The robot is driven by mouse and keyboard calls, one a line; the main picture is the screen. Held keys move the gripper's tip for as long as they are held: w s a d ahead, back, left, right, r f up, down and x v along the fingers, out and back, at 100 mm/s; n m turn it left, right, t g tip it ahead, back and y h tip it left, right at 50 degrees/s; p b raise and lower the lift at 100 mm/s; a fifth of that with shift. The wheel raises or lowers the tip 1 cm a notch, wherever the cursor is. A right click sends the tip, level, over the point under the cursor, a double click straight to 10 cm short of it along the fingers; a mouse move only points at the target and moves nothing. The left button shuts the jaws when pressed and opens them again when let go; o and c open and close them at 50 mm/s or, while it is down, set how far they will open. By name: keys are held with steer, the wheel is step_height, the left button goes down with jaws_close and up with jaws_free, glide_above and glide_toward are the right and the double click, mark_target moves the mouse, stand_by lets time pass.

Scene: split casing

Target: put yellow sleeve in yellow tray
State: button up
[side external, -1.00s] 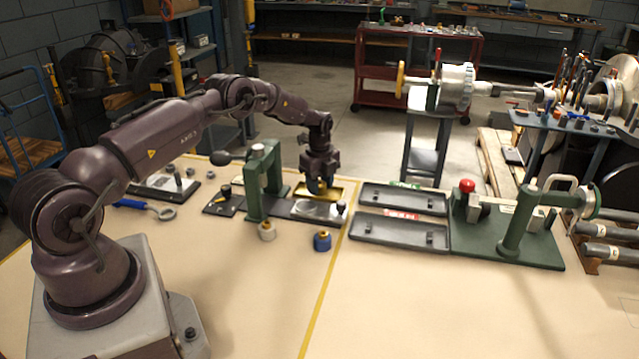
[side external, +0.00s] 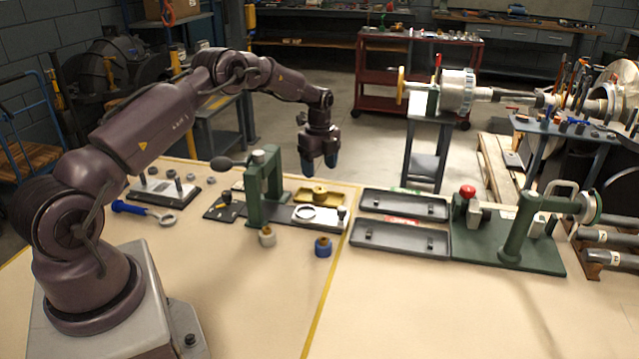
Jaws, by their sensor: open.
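The yellow tray (side external: 338,198) lies on the bench behind the green press, near the middle of the side external view. A small yellow sleeve (side external: 319,193) appears to stand inside it, with clear space around it. My gripper (side external: 319,170) hangs just above the tray, pointing down. Its dark fingertips are apart and empty, and clear of the sleeve.
The green press (side external: 264,190) stands left of the tray. A metal plate with a white ring (side external: 306,212) lies in front. A cream sleeve (side external: 267,237) and a blue sleeve (side external: 323,246) stand nearer. Two dark trays (side external: 400,238) lie right; the front bench is clear.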

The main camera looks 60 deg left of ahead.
mark_target(320, 190)
steer(key=d+r+n, duration=0.1)
steer(key=d+r, duration=0.2)
steer(key=r, duration=0.3)
steer(key=s+d+r+n+t, duration=0.1)
steer(key=d+r, duration=0.1)
steer(key=r, duration=0.3)
steer(key=d+r+n, duration=0.1)
steer(key=d+r, duration=0.2)
steer(key=r, duration=0.3)
steer(key=s+d+r+n+t+y, duration=0.15)
steer(key=s+d+r+n, duration=0.25)
steer(key=s+d+r, duration=0.4)
steer(key=s+d+n+t, duration=0.1)
steer(key=s+d+n, duration=0.2)
steer(key=s, duration=0.4)
steer(key=s+d+r+n+t+h, duration=0.1)
steer(key=s+d+n, duration=0.2)
steer(key=s, duration=0.4)
steer(key=s+d+n+t, duration=0.1)
steer(key=s+d+n, duration=0.2)
steer(key=s, duration=0.4)
steer(key=shift+d+r, duration=0.2)
steer(key=shift+d, duration=0.4)
steer(key=shift+h, duration=0.25)
